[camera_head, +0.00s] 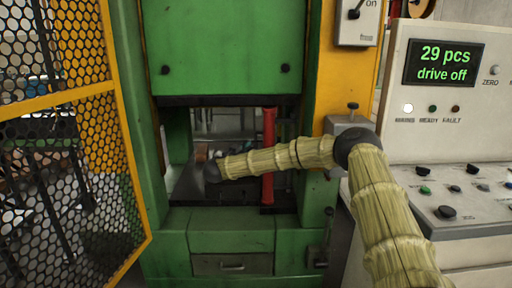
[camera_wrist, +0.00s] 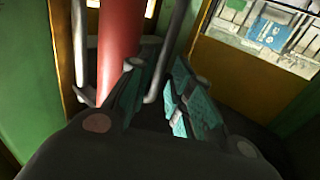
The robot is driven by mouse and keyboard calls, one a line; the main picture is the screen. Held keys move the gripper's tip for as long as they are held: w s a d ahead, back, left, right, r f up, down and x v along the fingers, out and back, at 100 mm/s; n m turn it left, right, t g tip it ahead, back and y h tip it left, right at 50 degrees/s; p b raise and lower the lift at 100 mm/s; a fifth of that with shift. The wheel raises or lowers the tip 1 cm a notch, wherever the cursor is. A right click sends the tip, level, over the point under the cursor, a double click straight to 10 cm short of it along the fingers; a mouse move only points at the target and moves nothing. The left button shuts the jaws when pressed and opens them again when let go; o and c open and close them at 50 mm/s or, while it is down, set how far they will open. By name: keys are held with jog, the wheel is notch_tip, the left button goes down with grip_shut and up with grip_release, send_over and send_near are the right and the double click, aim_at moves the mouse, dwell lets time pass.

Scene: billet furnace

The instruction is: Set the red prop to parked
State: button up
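The red prop (camera_head: 268,132) stands upright in the opening of the green press, right of centre, below the raised green door. My arm crosses in front of its middle, hiding part of it. In the wrist view the prop (camera_wrist: 119,42) is a thick red bar at the upper left, its lower end hidden behind my left finger. My gripper (camera_wrist: 158,92) has teal-padded fingers standing apart with nothing seen between them. The prop is beside the fingers, not between them; I cannot tell if they touch. In the head view the gripper's end is dark and unclear, left of the prop.
The green door (camera_head: 225,45) hangs above the opening. A yellow-framed mesh guard (camera_head: 60,170) stands at left. A control console (camera_head: 450,130) at right reads "29 pcs, drive off". Grey rods (camera_wrist: 80,50) flank the prop. A dark plate (camera_head: 190,190) lies in the opening.

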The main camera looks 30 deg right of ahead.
jog(key=shift+x, duration=2.3)
jog(key=shift+c, duration=0.3)
grip_shut()
